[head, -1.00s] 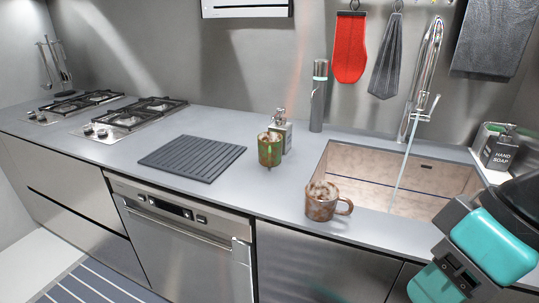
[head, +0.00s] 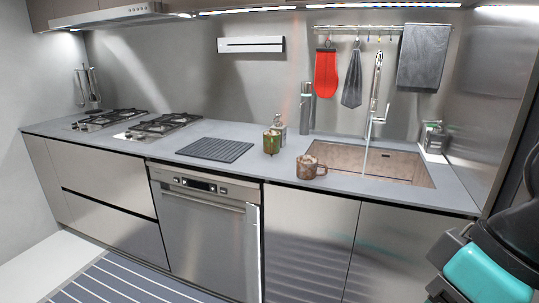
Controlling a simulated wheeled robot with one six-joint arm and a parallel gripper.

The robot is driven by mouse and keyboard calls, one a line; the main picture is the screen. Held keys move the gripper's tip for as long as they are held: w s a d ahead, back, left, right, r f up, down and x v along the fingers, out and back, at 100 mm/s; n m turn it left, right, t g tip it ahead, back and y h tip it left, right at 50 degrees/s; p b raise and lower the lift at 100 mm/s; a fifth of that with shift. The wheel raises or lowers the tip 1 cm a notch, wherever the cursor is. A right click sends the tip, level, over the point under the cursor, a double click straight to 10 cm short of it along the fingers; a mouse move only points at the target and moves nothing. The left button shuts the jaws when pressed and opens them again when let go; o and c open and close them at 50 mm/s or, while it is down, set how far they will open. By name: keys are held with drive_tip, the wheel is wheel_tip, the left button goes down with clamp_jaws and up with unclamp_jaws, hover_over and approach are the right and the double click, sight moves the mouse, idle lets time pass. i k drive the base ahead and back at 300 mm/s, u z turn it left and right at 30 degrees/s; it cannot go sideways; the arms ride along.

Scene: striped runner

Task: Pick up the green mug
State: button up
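The green mug (head: 271,142) stands upright on the grey counter, with brown patches on its surface. It is between the dark ribbed drying mat and the sink, just in front of a soap bottle. A brown mug (head: 311,167) with its handle to the right stands nearer the counter's front edge, left of the sink. Part of my arm, black and teal, shows at the lower right, well away from both mugs. My gripper's fingertips are not visible in the head view.
The ribbed mat (head: 214,150) lies left of the green mug. The soap bottle (head: 280,129) and a tall grey cylinder (head: 305,110) stand behind it. The sink (head: 400,164) with its tap (head: 375,100) is at right. The striped runner (head: 120,280) lies on the floor at lower left.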

sight(271, 139)
drive_tip(key=u, duration=0.65)
drive_tip(key=i, duration=0.5)
drive_tip(key=u, duration=1.1)
drive_tip(key=i, duration=0.8)
drive_tip(key=u, duration=0.3)
drive_tip(key=i, duration=1)
drive_tip(key=z, duration=0.55)
drive_tip(key=i, duration=0.75)
drive_tip(key=z, duration=1.2)
drive_tip(key=i, duration=0.4)
drive_tip(key=z, duration=0.4)
